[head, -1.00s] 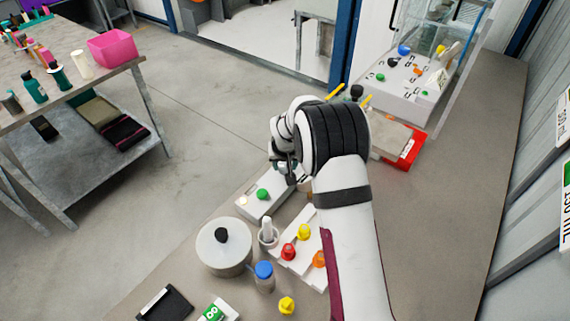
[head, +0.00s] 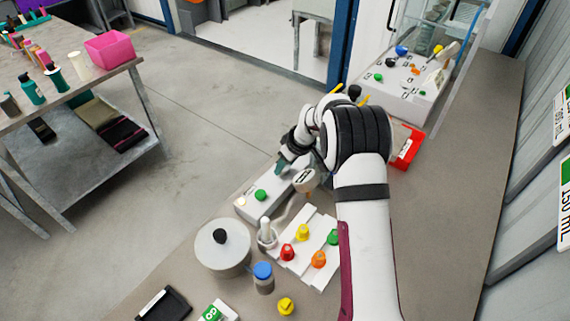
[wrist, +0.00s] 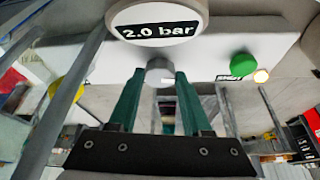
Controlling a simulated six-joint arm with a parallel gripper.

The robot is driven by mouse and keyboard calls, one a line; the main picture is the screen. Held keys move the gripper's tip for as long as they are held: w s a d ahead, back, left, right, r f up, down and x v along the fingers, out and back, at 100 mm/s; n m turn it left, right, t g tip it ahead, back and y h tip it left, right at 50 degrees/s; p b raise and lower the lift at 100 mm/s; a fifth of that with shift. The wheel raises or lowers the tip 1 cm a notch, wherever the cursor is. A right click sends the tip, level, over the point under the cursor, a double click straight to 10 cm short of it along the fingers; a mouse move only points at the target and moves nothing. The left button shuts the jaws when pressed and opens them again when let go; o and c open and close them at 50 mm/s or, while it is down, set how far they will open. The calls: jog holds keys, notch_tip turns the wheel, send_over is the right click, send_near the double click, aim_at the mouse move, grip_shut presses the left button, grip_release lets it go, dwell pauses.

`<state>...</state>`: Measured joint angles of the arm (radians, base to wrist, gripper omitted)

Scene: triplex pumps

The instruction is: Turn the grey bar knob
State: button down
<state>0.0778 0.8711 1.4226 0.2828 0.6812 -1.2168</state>
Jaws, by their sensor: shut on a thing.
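The grey bar knob (wrist: 160,66) is a small round grey knob on the white panel, just under the round gauge that reads "2.0 bar" (wrist: 157,30) in the wrist view. My gripper (wrist: 159,78) has its two teal fingers on either side of the knob, shut on it. In the head view my gripper (head: 284,166) reaches down to the white control box (head: 253,209). The knob itself is hidden there by my gripper. The gauge (head: 305,180) stands beside the fingers on the right.
A green button (wrist: 243,65) and a lit lamp (wrist: 261,76) sit on the same panel. Nearby stand a steel pot (head: 223,253), a blue-capped jar (head: 263,277) and a white board with coloured knobs (head: 310,265). A red tray (head: 408,149) lies behind my arm.

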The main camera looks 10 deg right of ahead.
jog(key=shift+d+f+n, duration=0.1)
jog(key=shift+n, duration=0.5)
jog(key=shift+c, duration=1.7)
grip_release()
jog(key=v, duration=1.6)
jog(key=shift+w+d, duration=0.2)
jog(key=shift+w, duration=0.1)
